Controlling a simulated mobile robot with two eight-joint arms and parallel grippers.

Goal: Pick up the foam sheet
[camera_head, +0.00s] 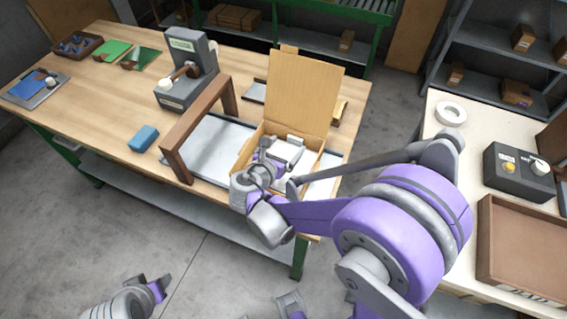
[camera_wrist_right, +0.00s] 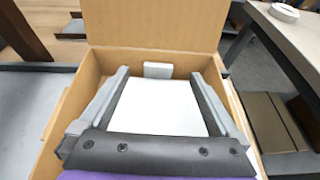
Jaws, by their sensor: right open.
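A white flat piece, which looks like the foam sheet (camera_head: 288,151), lies inside an open cardboard box (camera_head: 303,88) on the wooden table. In the right wrist view the white sheet (camera_wrist_right: 160,108) shows between my two fingers. My right gripper (camera_head: 282,149) is open and reaches down into the box, with one finger on each side of the sheet. Whether the fingers touch it cannot be told. My left gripper (camera_head: 160,286) is low at the bottom left, away from the table; its jaw opening is unclear.
A small pale block (camera_wrist_right: 158,70) sits at the box's far wall. A brown frame (camera_head: 181,145) stands left of the box, with a blue block (camera_head: 143,138) and a grey machine (camera_head: 187,75) beyond. A side table (camera_head: 448,150) holds a tape roll (camera_head: 451,114).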

